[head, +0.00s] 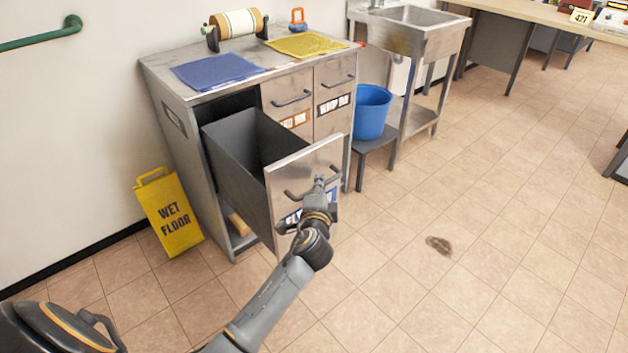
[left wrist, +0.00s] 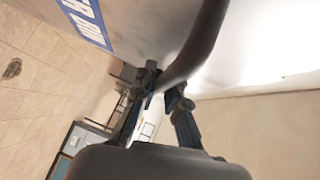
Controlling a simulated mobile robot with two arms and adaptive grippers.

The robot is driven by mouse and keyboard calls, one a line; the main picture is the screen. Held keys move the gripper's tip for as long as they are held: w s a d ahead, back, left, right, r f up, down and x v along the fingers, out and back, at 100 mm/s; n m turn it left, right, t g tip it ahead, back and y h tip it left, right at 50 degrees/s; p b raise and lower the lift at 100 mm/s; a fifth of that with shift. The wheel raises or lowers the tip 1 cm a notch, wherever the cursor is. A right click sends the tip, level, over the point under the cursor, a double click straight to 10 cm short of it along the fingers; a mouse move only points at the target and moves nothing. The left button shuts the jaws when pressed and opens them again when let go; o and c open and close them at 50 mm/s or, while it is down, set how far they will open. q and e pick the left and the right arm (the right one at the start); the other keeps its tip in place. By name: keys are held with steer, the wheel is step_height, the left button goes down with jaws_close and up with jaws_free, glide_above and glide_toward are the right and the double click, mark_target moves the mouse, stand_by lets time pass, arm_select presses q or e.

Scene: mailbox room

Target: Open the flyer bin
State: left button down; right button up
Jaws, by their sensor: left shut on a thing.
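The flyer bin (head: 228,148) is a deep dark-grey drawer with a metal front, in the left part of the steel cabinet (head: 160,82). It stands pulled well out, and its inside looks empty in the part that shows. Its front carries a bar handle (head: 293,196) and a blue-and-white label (head: 292,219), partly hidden by my arm. My left gripper (head: 319,184) is shut on the handle. The left wrist view shows the dark handle bar (left wrist: 200,45) at the fingers (left wrist: 165,98) and part of the blue label (left wrist: 86,20). My right gripper is not in view.
Two closed bins with handles (head: 292,99) sit to the right. A yellow wet-floor sign (head: 168,213) stands left of the cabinet. A blue bucket (head: 371,112) rests on a low stand beside the sink (head: 412,16). The tiled floor (head: 480,240) in front is open, with a brown stain (head: 438,245).

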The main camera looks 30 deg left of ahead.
arm_select(q)
steer(key=c, duration=1.4)
jaws_free()
steer(key=shift+o, duration=0.2)
steer(key=shift+s, duration=0.1)
steer(key=v, duration=1.2)
